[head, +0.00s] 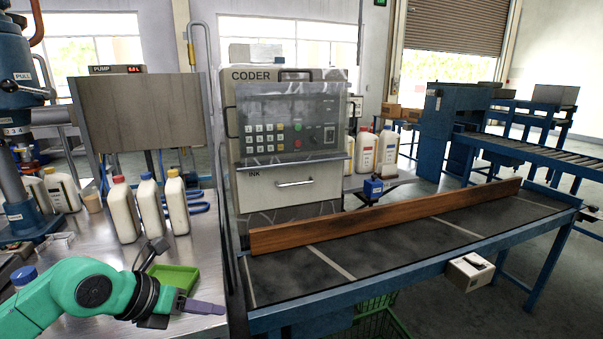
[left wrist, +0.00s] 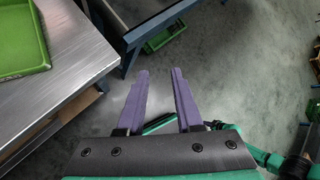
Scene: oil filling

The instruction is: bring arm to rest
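My left arm comes in from the lower left in the head view. Its gripper (head: 205,307) is just past the green tray (head: 174,278), near the right edge of the metal table. In the left wrist view the two purple fingers of the left gripper (left wrist: 160,72) stand apart with nothing between them, and the floor shows through the gap. The tray also shows at the top left of that view (left wrist: 22,68). My right gripper is not clearly in either view.
White bottles with red, blue and yellow caps (head: 149,209) stand on the metal table (head: 110,260). The coder machine (head: 290,135) stands behind the conveyor (head: 400,245), which has a wooden guide rail (head: 390,217). A green crate (head: 372,318) is below the conveyor. Open floor lies between table and conveyor.

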